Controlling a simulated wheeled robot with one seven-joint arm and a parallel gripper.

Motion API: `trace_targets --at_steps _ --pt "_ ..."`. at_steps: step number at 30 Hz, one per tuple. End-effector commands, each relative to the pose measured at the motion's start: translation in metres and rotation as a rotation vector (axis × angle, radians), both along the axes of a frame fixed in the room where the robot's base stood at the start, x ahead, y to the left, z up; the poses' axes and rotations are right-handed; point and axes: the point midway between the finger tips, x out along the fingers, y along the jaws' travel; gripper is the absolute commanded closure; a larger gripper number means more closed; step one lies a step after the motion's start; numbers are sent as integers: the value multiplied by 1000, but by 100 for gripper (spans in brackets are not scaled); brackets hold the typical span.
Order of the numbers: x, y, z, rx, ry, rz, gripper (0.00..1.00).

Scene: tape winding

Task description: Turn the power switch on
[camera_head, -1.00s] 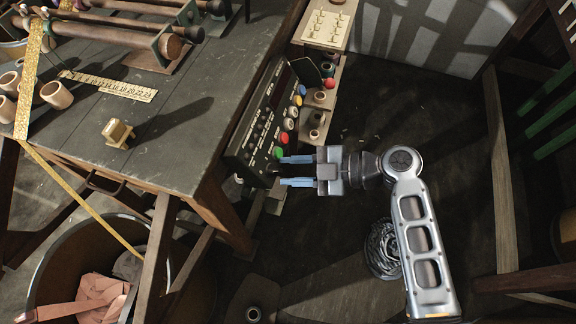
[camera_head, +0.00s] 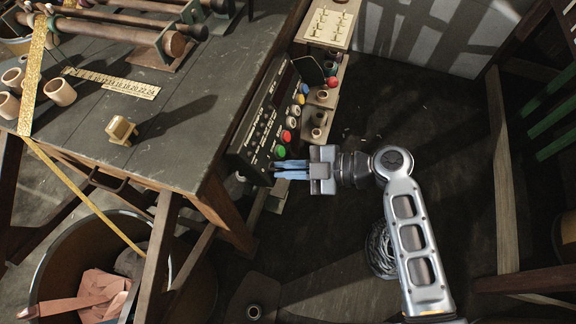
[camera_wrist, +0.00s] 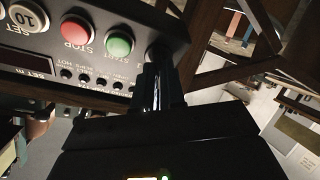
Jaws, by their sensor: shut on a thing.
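The black control panel (camera_head: 250,138) is mounted at the right side of the workbench. My gripper (camera_head: 275,170) reaches the panel's lower end from the right, just below the green button (camera_head: 280,151). Its two fingers are close together and shut on the small dark power switch at the panel's corner. In the wrist view the fingers (camera_wrist: 158,82) meet the dark knob-like switch (camera_wrist: 158,50), beside the green START button (camera_wrist: 119,44) and the red STOP button (camera_wrist: 77,29). The fingers hide most of the switch, so its setting cannot be told.
The workbench (camera_head: 190,150) has a ruler (camera_head: 110,82) and several wooden rollers on it. A bin (camera_head: 60,245) stands below left. More coloured knobs line the panel above the green button. The floor right of the panel is mostly clear.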

Motion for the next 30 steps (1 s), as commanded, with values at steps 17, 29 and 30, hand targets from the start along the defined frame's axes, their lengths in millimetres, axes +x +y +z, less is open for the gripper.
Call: trace_targets --at_steps 17,29,30 --pt "-1 0 -2 46 125 -77 100" --pt "-1 0 -1 153 424 -258 100" --pt "-1 0 0 164 453 -277 100"
